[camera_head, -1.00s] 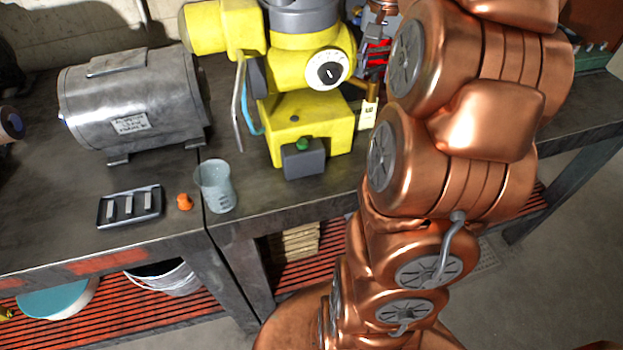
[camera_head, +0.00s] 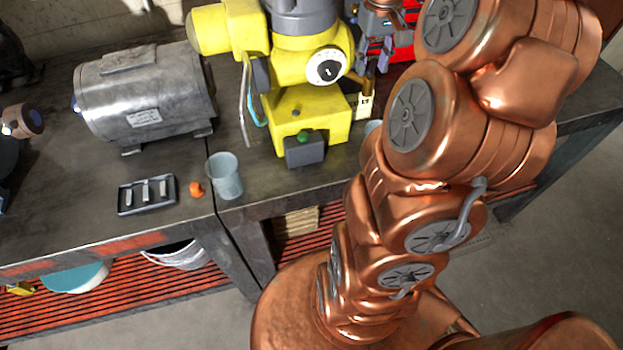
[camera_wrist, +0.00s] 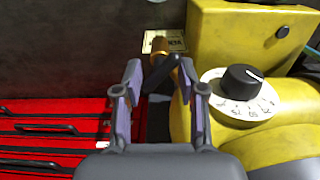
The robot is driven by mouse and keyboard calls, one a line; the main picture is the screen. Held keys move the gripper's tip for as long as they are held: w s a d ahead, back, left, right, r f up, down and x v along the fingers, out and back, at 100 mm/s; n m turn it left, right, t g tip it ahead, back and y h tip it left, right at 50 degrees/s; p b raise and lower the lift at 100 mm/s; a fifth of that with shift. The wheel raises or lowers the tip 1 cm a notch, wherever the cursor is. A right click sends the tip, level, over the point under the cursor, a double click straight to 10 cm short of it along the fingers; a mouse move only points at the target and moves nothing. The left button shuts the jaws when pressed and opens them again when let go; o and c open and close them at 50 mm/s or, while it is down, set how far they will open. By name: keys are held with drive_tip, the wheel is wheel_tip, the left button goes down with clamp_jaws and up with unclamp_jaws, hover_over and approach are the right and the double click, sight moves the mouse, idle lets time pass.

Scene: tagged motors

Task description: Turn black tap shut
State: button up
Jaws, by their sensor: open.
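The black tap's lever (camera_wrist: 162,73) shows in the wrist view on a brass fitting (camera_wrist: 160,46), slanting across between my fingers. In the head view the brass fitting (camera_head: 369,88) stands right of the yellow machine, and the lever is hard to make out. My gripper (camera_wrist: 159,76) is open, with one finger on each side of the lever. Contact cannot be told.
The yellow machine (camera_head: 311,112) with a black dial knob (camera_wrist: 241,81) stands close to my right finger in the wrist view. A red drawer cabinet (camera_wrist: 50,130) is on the left. A grey motor (camera_head: 145,95), tray (camera_head: 147,194), orange piece (camera_head: 196,189) and beaker (camera_head: 225,177) are on the bench.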

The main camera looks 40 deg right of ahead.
sight(372, 64)
drive_tip(key=shift+r+b, duration=0.85)
drive_tip(key=shift+r, duration=2.7)
drive_tip(key=s+a+f+n+p, duration=0.1)
drive_tip(key=s+a, duration=0.1)
drive_tip(key=a, duration=0.6)
drive_tip(key=s+a+f+n+p, duration=0.1)
drive_tip(key=a+f+n, duration=0.1)
drive_tip(key=a, duration=0.7)
drive_tip(key=s+a+f+g+p, duration=0.1)
drive_tip(key=s+a+f+p, duration=0.2)
drive_tip(key=s+a+f, duration=0.3)
drive_tip(key=shift+s+a+f+n+g, duration=0.15)
drive_tip(key=shift+s+a+n+g, duration=0.25)
drive_tip(key=shift+s+a, duration=2.45)
drive_tip(key=shift+s+d, duration=0.65)
drive_tip(key=shift+d, duration=0.05)
